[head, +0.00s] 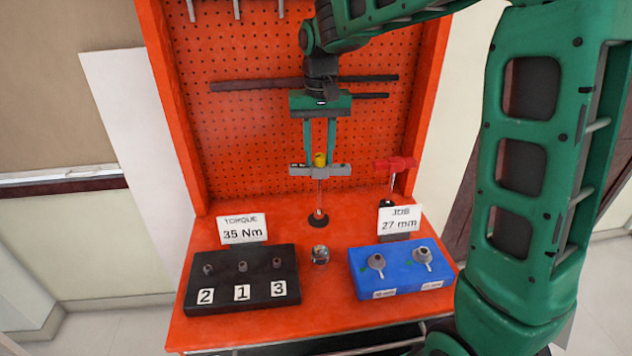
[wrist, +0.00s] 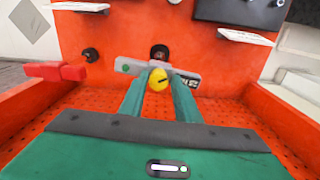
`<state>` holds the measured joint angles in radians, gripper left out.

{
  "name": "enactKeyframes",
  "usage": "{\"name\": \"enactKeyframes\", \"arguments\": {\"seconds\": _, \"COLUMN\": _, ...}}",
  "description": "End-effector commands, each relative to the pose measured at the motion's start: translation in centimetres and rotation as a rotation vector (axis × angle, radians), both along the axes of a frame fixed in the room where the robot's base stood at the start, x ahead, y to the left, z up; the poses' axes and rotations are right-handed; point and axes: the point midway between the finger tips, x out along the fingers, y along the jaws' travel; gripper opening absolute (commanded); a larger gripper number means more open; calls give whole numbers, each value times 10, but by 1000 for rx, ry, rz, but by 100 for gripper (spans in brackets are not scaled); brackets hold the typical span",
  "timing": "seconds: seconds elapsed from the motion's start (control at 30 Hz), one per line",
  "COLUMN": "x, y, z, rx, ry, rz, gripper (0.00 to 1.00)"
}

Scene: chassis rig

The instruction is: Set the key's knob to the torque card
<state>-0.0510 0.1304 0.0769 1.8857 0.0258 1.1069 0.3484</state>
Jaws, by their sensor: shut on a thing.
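The torque card (head: 241,229) stands at the back left of the orange bench and reads 35 Nm. The key is a grey T-shaped tool (head: 341,170) with a thin upright shaft whose lower end is at a dark round base on the bench. Its yellow knob (head: 319,159) sits on top at the middle of the crossbar. In the wrist view the knob (wrist: 158,79) shows a dark mark across its face. My gripper (head: 319,153) points down, with its green fingers shut on the yellow knob. The fingers hide the knob's sides. I cannot read any scale.
A black block (head: 240,305) with several sockets, labelled 2, 1 and 3, lies front left. A blue block (head: 400,284) with two tools lies front right. A JOB card (head: 400,219) reads 27 mm. A small metal piece (head: 320,255) stands between the blocks. A red-handled tool (head: 396,164) stands right.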

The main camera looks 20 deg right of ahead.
Motion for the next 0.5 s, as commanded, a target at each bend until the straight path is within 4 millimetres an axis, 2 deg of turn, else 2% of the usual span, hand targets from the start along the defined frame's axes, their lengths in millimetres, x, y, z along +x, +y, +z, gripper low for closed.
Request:
{"name": "enactKeyframes", "arguments": {"seconds": 0.07, "x": -3, "y": -1, "z": -7, "rx": -3, "ry": 16, "rz": -92, "gripper": 16}}
{"name": "enactKeyframes", "arguments": {"seconds": 0.13, "x": -3, "y": -1, "z": -7, "rx": -2, "ry": 16, "rz": -173, "gripper": 10}}
{"name": "enactKeyframes", "arguments": {"seconds": 0.3, "x": -4, "y": -1, "z": -7, "rx": -3, "ry": 17, "rz": -345, "gripper": 9}}
{"name": "enactKeyframes", "arguments": {"seconds": 0.5, "x": -4, "y": 1, "z": -7, "rx": -2, "ry": 18, "rz": -407, "gripper": 9}}
